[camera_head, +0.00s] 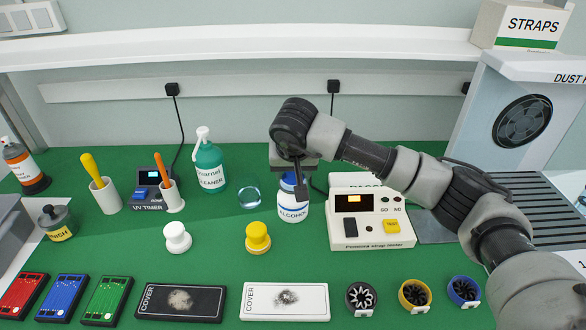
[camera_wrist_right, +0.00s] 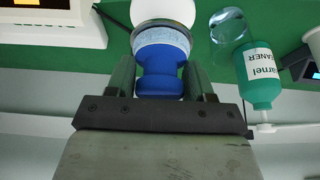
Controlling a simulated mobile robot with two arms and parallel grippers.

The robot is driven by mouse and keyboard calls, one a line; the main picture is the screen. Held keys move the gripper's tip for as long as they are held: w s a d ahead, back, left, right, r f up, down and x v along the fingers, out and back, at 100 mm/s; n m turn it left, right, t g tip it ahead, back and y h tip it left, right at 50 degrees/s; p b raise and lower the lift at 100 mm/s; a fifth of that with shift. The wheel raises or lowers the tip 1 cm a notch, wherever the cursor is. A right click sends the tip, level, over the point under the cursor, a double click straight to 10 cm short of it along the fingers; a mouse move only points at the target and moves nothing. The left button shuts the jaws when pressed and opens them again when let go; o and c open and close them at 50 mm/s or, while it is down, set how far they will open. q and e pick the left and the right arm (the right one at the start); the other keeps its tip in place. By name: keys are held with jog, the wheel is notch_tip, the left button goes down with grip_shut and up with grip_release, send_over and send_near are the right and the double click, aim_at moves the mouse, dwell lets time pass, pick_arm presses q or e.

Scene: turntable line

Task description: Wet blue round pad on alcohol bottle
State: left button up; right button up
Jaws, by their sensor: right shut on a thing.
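The white alcohol bottle (camera_head: 292,208) stands upright on the green mat, left of the strap tester. My right gripper (camera_head: 299,184) points down over it and is shut on the blue round pad (camera_head: 287,183). In the right wrist view, the pad's blue knob (camera_wrist_right: 160,82) is between the two fingers of my gripper (camera_wrist_right: 162,90), and its speckled light-blue face (camera_wrist_right: 162,42) is at the white bottle top (camera_wrist_right: 163,11). I cannot tell if pad and bottle touch. My left gripper is not in view.
The strap tester (camera_head: 370,232) is close on the right. White (camera_head: 177,238) and yellow (camera_head: 257,238) round pads, a black cover (camera_head: 181,316) and a white cover (camera_head: 262,311) are in front.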

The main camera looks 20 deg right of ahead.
jog(key=shift+r+p, duration=1.85)
jog(key=shift+r, duration=1.6)
